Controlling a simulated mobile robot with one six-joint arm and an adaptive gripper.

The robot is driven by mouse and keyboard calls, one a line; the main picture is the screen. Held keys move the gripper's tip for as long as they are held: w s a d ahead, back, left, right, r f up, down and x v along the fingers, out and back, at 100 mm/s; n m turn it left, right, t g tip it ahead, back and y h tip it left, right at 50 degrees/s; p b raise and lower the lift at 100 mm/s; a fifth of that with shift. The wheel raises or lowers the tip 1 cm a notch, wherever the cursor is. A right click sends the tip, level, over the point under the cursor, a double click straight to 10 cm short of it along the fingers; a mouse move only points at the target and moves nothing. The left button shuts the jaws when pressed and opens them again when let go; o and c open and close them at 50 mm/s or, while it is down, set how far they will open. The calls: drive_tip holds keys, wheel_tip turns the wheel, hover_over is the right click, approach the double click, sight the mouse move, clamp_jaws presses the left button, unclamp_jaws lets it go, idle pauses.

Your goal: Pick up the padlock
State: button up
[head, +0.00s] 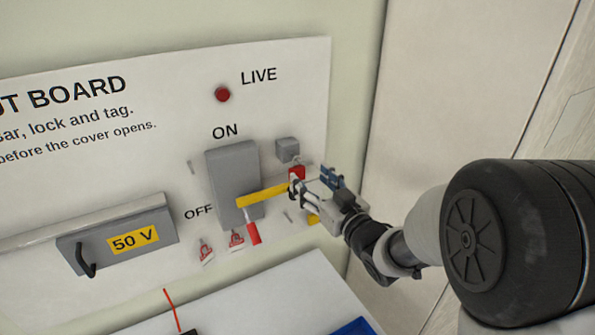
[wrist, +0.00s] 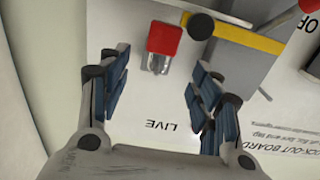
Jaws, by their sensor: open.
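The padlock has a red body and a metal shackle. In the head view the padlock (head: 297,173) is at the board, near the right end of the yellow bar and below a small grey block. In the wrist view the padlock (wrist: 164,39) lies ahead of the fingers, between their lines, with its shackle toward me. My gripper (head: 313,184) is open at the board's right side, close to the padlock. In the wrist view my gripper (wrist: 161,66) has a wide empty gap between its blue-padded fingers. Whether a finger touches the padlock cannot be told.
The yellow bar (head: 262,196) crosses the grey switch box (head: 231,170), with a red-ended handle (head: 253,234) below. The small grey block (head: 287,150) juts out nearby. Red-and-white tags (head: 205,251) hang lower. A grey 50 V cover (head: 118,235) is at left.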

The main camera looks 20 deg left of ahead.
sight(300, 167)
drive_tip(key=shift+p+x, duration=0.3)
drive_tip(key=shift+x, duration=2.8)
drive_tip(key=shift+r, duration=0.1)
drive_tip(key=shift+c, duration=0.2)
drive_tip(key=c, duration=1.2)
drive_tip(key=shift+o, duration=0.2)
drive_tip(key=shift+r, duration=0.1)
